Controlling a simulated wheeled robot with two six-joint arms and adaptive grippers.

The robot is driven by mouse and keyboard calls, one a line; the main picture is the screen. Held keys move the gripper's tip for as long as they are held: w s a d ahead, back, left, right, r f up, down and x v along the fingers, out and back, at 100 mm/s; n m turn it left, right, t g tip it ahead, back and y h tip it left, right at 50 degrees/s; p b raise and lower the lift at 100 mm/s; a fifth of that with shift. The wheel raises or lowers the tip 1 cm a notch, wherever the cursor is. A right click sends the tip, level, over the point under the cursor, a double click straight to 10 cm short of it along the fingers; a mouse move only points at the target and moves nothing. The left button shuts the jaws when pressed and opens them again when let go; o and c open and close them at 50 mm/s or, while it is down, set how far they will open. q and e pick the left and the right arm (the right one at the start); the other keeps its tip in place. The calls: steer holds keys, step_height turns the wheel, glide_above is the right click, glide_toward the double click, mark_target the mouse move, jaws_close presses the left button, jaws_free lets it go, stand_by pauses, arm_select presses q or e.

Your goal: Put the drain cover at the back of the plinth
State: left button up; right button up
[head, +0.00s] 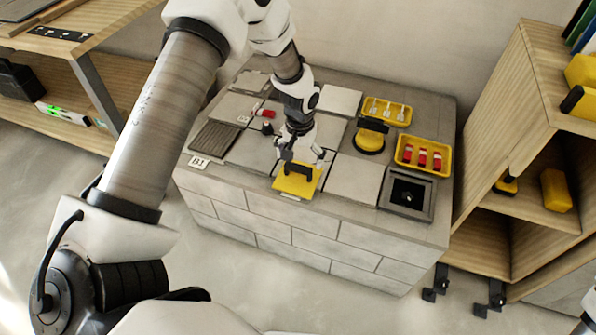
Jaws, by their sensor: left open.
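The grey brick plinth (300,225) stands in the middle, topped with pale square tiles. A dark ribbed plate (213,139), which looks like the drain cover, lies at the plinth's left front corner beside a "B1" label (199,162). A dark square frame with a black centre (407,195) sits at the right front; I cannot tell whether it is a drain. My left gripper (303,157) is open and empty of the ribbed plate, low over the front middle, just behind a yellow block with a black handle (296,180). Whether it touches the block is unclear. My right gripper is not in view.
Yellow trays (423,154) and (387,112) and a round yellow suction tool (369,141) occupy the right part of the top. Small red and black items (265,113) lie among the tiles. Wooden shelves (530,130) stand close at right; a bench (90,30) is at left.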

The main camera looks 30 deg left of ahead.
mark_target(298, 166)
arm_select(q)
step_height(298, 166, down, 6)
steer(key=shift+a+r+b, duration=0.1)
steer(key=shift+a+b, duration=0.05)
steer(key=shift+b, duration=0.65)
steer(key=shift+s, duration=0.1)
steer(key=shift+c, duration=1.1)
steer(key=shift+r, duration=0.15)
steer(key=c, duration=1.1)
